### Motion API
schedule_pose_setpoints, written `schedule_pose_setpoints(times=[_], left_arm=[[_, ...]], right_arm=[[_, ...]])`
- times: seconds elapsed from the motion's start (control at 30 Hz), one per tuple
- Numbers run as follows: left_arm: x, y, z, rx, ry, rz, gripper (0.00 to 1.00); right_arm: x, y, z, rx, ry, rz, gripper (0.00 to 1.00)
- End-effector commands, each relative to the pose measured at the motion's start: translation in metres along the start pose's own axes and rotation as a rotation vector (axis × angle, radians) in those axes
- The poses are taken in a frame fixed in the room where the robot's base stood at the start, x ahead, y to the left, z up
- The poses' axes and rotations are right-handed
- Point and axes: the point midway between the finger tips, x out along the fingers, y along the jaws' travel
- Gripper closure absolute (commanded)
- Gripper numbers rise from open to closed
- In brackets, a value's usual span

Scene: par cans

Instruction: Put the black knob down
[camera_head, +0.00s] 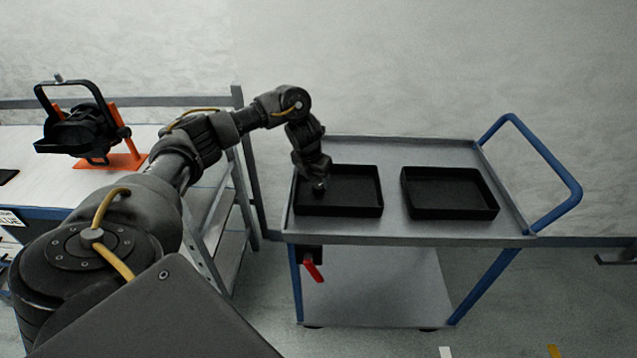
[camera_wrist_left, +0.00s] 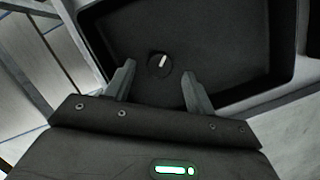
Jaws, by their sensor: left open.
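The black knob (camera_wrist_left: 158,65), round with a white pointer line, lies on the floor of the left black tray (camera_wrist_left: 215,15) in the left wrist view. My left gripper (camera_wrist_left: 158,85) is open, with a finger to each side and the knob just beyond the fingertips, apart from both. In the head view my left gripper (camera_head: 318,187) hangs over the left part of the left black tray (camera_head: 355,210). The knob cannot be made out there. My right gripper is not in view.
The trays stand on a grey cart (camera_head: 400,150) with a blue handle (camera_head: 545,150). The right black tray (camera_head: 450,195) looks empty. A red lever (camera_head: 313,271) hangs below the cart's top. A black lamp (camera_head: 80,130) on an orange stand (camera_head: 118,155) is on the left bench.

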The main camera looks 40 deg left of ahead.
Motion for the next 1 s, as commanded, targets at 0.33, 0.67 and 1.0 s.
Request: schedule_pose_setpoints(times=[0.33,0.67,1.0], left_arm=[[-0.075,0.001,0.002,0.002,-0.004,0.001,0.45],[-0.095,0.000,0.000,0.000,0.000,0.001,0.45],[-0.093,-0.003,0.000,0.000,0.000,-0.005,0.45]], right_arm=[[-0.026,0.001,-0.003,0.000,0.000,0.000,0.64],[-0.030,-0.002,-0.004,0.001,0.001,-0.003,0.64],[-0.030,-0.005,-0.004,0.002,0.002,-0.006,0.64]])
